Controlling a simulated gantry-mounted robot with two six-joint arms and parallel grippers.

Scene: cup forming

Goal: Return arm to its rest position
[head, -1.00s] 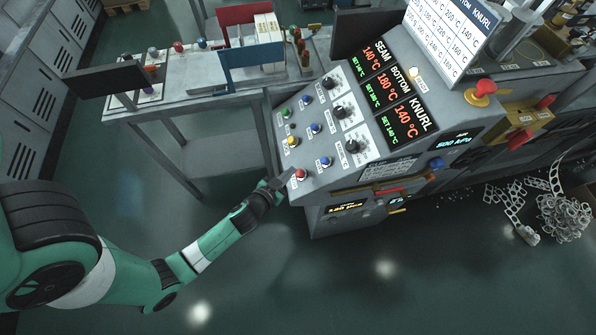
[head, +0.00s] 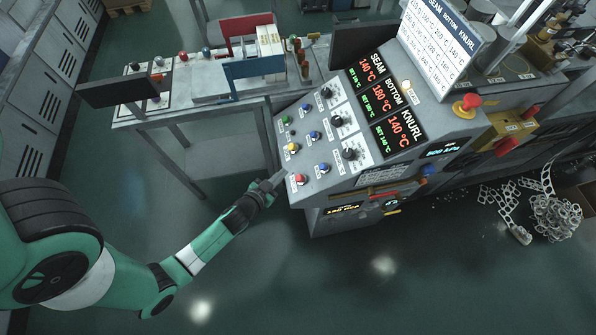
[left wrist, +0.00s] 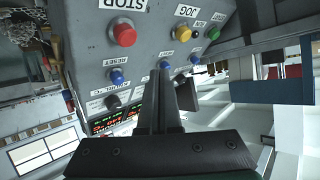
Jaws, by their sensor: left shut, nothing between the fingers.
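My left arm comes in from the left in the head view. Its gripper (head: 273,181) is shut and empty, just left of the control panel's lower left corner, near the red STOP button (head: 299,179). In the left wrist view the closed fingers (left wrist: 160,100) point at the grey panel face (left wrist: 150,45), with the red STOP button (left wrist: 122,34) to their left and the yellow JOG button (left wrist: 183,33) to their right. Whether the fingertips touch the panel is hard to tell, but the head view shows a gap. My right gripper is not in view.
The control panel has three knobs, several buttons and red temperature displays (head: 388,100). A grey side table (head: 185,100) stands behind. The dark floor (head: 300,285) in front is clear.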

